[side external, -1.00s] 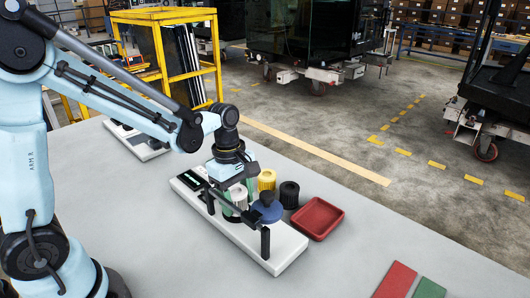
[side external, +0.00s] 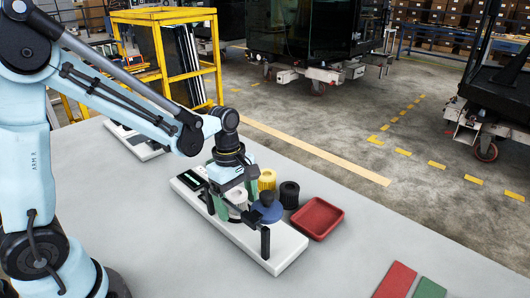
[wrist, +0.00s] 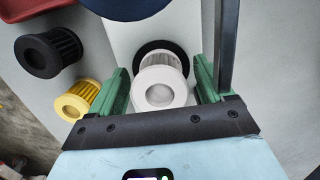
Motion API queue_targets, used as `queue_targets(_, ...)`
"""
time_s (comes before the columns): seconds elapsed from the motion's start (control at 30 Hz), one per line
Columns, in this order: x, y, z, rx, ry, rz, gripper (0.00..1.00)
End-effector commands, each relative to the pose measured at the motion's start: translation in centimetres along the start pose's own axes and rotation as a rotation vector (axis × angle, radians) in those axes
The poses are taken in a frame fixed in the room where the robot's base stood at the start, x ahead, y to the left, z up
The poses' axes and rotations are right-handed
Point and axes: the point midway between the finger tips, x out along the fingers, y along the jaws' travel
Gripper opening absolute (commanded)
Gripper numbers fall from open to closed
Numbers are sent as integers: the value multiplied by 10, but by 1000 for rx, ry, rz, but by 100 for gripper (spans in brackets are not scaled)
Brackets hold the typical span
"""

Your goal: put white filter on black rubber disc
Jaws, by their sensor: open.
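The white filter (wrist: 160,84), a ribbed cylinder with a hole in its end, is between my gripper's green fingers. It also shows in the side external view (side external: 237,197), partly covered by the gripper. The black rubber disc (wrist: 164,44) shows as a dark round rim just behind the filter in the wrist view. The filter overlaps it and appears to stand on it, but their contact is hidden. My gripper (wrist: 164,88) is open, one finger on each side of the filter with narrow gaps. It also shows low over the white base (side external: 237,196).
A dark bar on posts (side external: 264,242) runs along the white base (side external: 277,262), close beside the gripper. A blue round part (side external: 267,211) sits to the right. Yellow (side external: 267,180) and black (side external: 289,195) filters and a red tray (side external: 318,219) stand behind.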

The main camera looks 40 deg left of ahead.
Motion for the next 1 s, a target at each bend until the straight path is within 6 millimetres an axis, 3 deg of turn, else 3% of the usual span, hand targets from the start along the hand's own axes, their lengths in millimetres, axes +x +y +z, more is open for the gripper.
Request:
queue_targets(0.17,-14,0,0,0,0,0,80)
queue_targets(0.7,-97,0,0,0,-1,-1,80)
queue_targets(1.0,-120,0,0,6,0,2,80)
